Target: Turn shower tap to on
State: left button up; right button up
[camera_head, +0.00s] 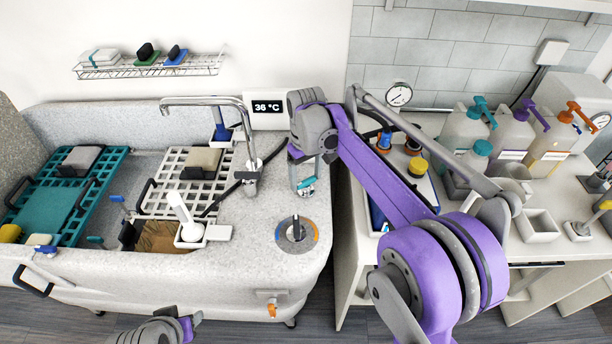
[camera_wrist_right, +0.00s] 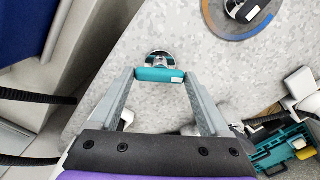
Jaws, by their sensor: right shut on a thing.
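The shower tap, a small tap with a teal handle on a round chrome base, stands on the speckled tub deck (camera_head: 265,212). Its teal handle (camera_head: 307,187) shows just below my right gripper (camera_head: 304,178) in the head view. In the right wrist view the teal handle (camera_wrist_right: 160,75) lies crosswise between the fingertips of my right gripper (camera_wrist_right: 158,78), which is shut on it. The chrome base (camera_wrist_right: 159,57) shows just beyond the handle. Only a grey and purple part of my left arm shows at the bottom of the head view; its fingers are out of sight.
A dial (camera_head: 297,229) with a blue and orange ring is in front of the tap. A chrome spout (camera_head: 208,101), a white shower head (camera_head: 184,212) and a dark hose (camera_head: 222,197) are to the left. A display (camera_head: 266,107) reads 36 °C. Pump bottles (camera_head: 467,128) stand right.

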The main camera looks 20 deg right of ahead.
aim_at(306, 181)
jog(key=n, duration=0.5)
jog(key=shift+n, duration=0.3)
jog(key=n, duration=0.5)
jog(key=shift+n, duration=0.3)
jog(key=o, duration=1.2)
jog(key=shift+r, duration=0.1)
notch_tip(306, 181, up, 11)
jog(key=shift+f+p, duration=0.15)
jog(key=shift+p, duration=0.3)
